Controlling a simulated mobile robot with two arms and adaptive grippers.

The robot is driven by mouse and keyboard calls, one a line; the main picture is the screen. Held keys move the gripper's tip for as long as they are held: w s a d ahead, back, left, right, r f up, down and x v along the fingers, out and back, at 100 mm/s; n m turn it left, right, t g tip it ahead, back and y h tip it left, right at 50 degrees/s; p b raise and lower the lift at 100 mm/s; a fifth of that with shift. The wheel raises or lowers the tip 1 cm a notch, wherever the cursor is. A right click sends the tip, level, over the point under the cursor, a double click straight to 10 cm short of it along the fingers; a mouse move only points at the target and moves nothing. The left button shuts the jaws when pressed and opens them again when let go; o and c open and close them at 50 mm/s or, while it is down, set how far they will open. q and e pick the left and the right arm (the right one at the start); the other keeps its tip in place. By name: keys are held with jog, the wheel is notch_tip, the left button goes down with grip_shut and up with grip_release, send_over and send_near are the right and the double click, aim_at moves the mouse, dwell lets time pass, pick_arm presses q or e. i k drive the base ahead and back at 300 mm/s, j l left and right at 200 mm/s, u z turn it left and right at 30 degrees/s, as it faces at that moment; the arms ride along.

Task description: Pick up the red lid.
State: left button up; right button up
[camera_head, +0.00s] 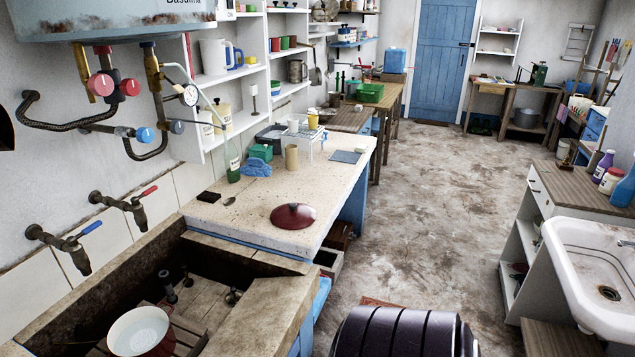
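The red lid (293,215) is dark red and round, with a small knob on top. It lies flat, knob up, on the pale speckled counter (255,195), near its front end beside the stone trough. Nothing covers or touches it from above. Neither of my grippers can be made out in the head view, so nothing is seen holding the lid.
The stone trough (262,312) at the lower left holds an open white-lined red pot (140,332). A dark spoon (229,201), a black block (209,197) and a green bottle (232,165) stand or lie behind the lid. Floor (420,210) right of the counter is open.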

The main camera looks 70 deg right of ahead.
aim_at(294, 216)
jog(key=z, duration=2)
jog(key=u, duration=1.15)
jog(key=i+l, duration=0.15)
jog(key=l, duration=0.2)
jog(key=i+l, duration=0.15)
jog(key=l, duration=0.2)
jog(key=i+l+u, duration=0.1)
jog(key=l, duration=0.25)
jog(key=i+l, duration=0.15)
jog(key=l, duration=0.2)
jog(key=i+l, duration=0.15)
jog(key=l, duration=0.25)
jog(key=i+l, duration=0.15)
jog(key=l, duration=0.2)
jog(key=i+l+u, duration=0.1)
jog(key=l, duration=0.25)
